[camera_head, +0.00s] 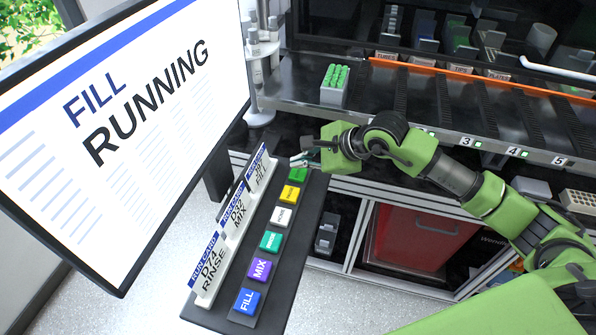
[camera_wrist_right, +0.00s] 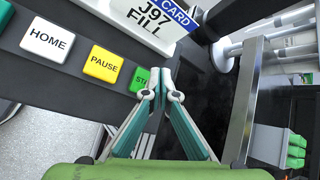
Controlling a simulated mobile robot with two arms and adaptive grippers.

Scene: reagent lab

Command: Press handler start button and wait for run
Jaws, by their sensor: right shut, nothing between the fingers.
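The green start button (camera_head: 299,175) is at the far end of the dark button panel (camera_head: 303,222). In the right wrist view the start button (camera_wrist_right: 139,82) shows "STA", the rest hidden behind my fingers. My right gripper (camera_head: 300,161) is shut and empty, its fingertips right at this button; I cannot tell whether they touch it. The fingertips also show in the wrist view (camera_wrist_right: 165,92). The screen (camera_head: 120,110) at the left reads "FILL RUNNING". My left gripper is not in view.
Yellow pause (camera_head: 290,194), white home (camera_head: 282,216), teal, purple mix (camera_head: 259,269) and blue fill (camera_head: 246,301) buttons line the panel. Run cards (camera_head: 236,213) stand along its left. The handler deck (camera_head: 420,95) has a rack of green-capped tubes (camera_head: 335,85) and numbered, green-lit slots.

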